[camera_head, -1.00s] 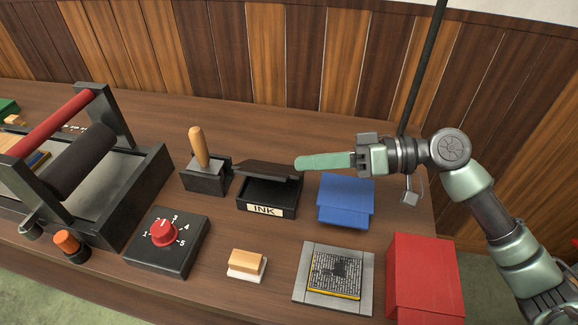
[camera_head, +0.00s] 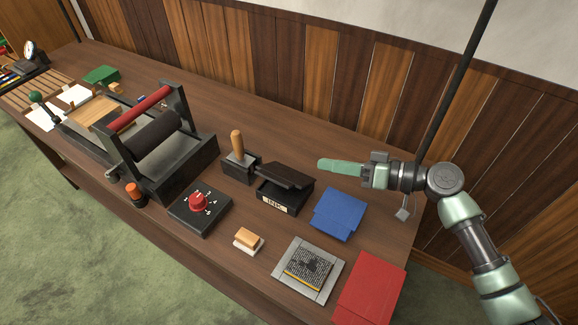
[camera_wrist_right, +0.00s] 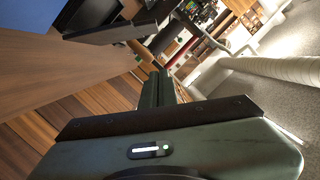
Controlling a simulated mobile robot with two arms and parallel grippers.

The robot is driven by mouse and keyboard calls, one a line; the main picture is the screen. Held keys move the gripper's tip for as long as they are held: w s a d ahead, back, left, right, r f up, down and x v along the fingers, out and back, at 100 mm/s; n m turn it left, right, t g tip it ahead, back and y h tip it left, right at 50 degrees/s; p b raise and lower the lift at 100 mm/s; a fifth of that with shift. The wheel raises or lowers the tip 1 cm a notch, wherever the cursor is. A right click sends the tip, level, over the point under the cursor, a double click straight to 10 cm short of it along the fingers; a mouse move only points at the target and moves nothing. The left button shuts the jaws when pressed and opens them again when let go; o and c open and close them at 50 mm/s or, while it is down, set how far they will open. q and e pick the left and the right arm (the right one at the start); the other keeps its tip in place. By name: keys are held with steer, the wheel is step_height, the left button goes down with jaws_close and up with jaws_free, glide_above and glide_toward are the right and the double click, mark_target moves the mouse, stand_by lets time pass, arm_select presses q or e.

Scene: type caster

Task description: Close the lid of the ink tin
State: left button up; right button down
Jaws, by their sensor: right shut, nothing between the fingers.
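The black ink tin (camera_head: 272,201) with its white INK label stands on the bench. Its dark lid (camera_head: 287,175) is partly open, tilted low over the tin. In the right wrist view the lid appears to be the dark panel (camera_wrist_right: 112,32) at the upper left. My right gripper (camera_head: 322,165), with long green fingers, is shut and empty. It is just right of and behind the lid's right end, apparently apart from it. The shut fingers also show in the right wrist view (camera_wrist_right: 158,88). My left gripper is not in view.
A stamp with a wooden handle (camera_head: 237,143) stands left of the tin, and a blue block (camera_head: 338,213) right of it. A red-knob dial box (camera_head: 200,208), wooden-topped block (camera_head: 248,239), type plate (camera_head: 308,270) and red box (camera_head: 371,288) are nearer. The press (camera_head: 190,165) stands left.

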steer(key=r+p+x, duration=0.1)
steer(key=x, duration=0.2)
steer(key=p, duration=0.4)
glide_above(283, 181)
steer(key=w+d, duration=0.2)
steer(key=shift+a+f, duration=0.2)
steer(key=shift+f, duration=0.7)
steer(key=f, duration=0.1)
steer(key=s+a+f, duration=0.1)
steer(key=f+p, duration=0.1)
steer(key=shift+s+a+f, duration=0.15)
steer(key=shift+s+f, duration=0.1)
steer(key=shift+s, duration=0.15)
steer(key=shift+f, duration=0.15)
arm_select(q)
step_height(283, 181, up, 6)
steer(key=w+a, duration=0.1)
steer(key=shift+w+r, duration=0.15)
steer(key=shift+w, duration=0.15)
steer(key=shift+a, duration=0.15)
arm_select(e)
steer(key=shift+a+f, duration=0.1)
